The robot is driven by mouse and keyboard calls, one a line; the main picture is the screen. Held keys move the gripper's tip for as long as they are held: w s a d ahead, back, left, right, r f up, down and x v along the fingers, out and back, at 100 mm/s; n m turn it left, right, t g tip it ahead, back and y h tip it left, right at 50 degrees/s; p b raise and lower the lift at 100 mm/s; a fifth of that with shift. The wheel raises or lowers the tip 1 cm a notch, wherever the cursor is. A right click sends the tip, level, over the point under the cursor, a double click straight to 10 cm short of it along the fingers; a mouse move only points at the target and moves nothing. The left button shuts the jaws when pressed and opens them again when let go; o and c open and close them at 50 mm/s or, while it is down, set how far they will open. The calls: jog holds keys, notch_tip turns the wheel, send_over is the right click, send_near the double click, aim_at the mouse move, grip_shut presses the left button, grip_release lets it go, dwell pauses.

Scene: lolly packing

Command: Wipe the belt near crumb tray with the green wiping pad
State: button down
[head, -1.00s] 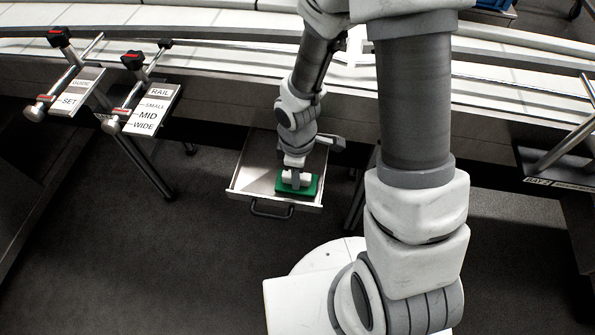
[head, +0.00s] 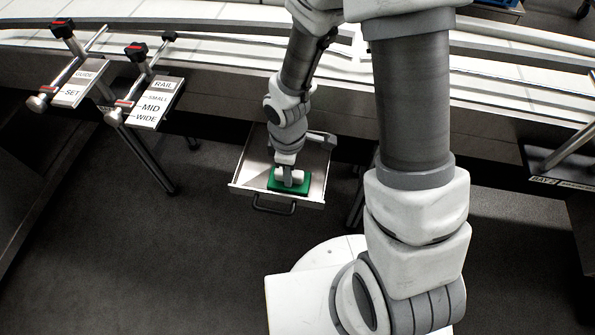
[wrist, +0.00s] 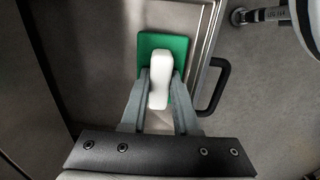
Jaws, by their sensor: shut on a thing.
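The green wiping pad (head: 273,184) has a white handle, and my gripper (head: 289,176) is shut on that handle. In the wrist view the green pad (wrist: 178,46) lies beyond the fingers, with its white handle (wrist: 159,80) between the two grey fingertips (wrist: 159,88). The pad is over the open crumb tray (head: 318,190), a shallow metal drawer with a dark front handle (head: 273,207). I cannot tell whether the pad touches the tray floor. The belt (head: 220,62) runs across the top of the head view, behind the tray; my arm hides part of it.
Two clamp posts with guide and rail plates (head: 152,105) stand at the left along the belt's front. Another bracket with a metal bar (head: 570,150) is at the right edge. The dark floor (head: 120,260) in front of the tray is clear at the left.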

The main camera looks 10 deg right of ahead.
jog(key=shift+w+a, duration=0.1)
jog(key=shift+a, duration=0.25)
jog(key=shift+w+a+r, duration=0.1)
jog(key=shift+w+a, duration=0.2)
jog(key=shift+a, duration=0.4)
jog(key=shift+w+a+r, duration=0.1)
jog(key=shift+w+a, duration=0.2)
jog(key=shift+a, duration=0.35)
jog(key=shift+a, duration=0.1)
jog(key=shift+w+a+f+b, duration=0.15)
jog(key=shift+w+a, duration=0.1)
jog(key=shift+a, duration=0.4)
jog(key=shift+w+a+f+b, duration=0.15)
jog(key=shift+w+a, duration=0.1)
jog(key=shift+a, duration=0.4)
jog(key=shift+r, duration=0.1)
jog(key=shift+d, duration=0.15)
